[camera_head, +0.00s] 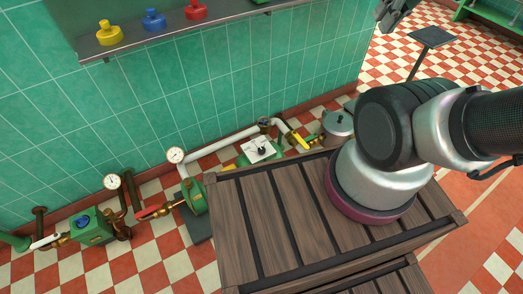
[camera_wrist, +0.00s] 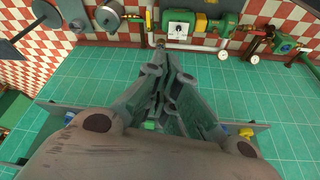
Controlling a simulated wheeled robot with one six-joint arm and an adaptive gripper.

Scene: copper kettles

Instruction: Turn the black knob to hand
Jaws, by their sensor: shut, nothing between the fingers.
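The black knob (camera_head: 262,150) sits on a white plate (camera_head: 252,153) on a green box by the foot of the tiled wall, just beyond the wooden crate. In the wrist view the black knob (camera_wrist: 179,29) shows near the top on the same white plate, with a dial marking around it too small to read. My gripper (camera_wrist: 173,52) is shut and empty, its fingers converging below the plate in that view and apart from the knob. In the head view only a grey part, likely of my gripper (camera_head: 394,12), shows at the top edge, far from the knob.
Pipes, gauges (camera_head: 176,155) and green pumps (camera_head: 91,226) line the wall foot. A yellow handle (camera_head: 298,137) and a lidded pot (camera_head: 338,123) stand right of the knob. A shelf (camera_head: 150,45) with coloured flasks hangs above. The wooden crate (camera_head: 235,235) stands in front.

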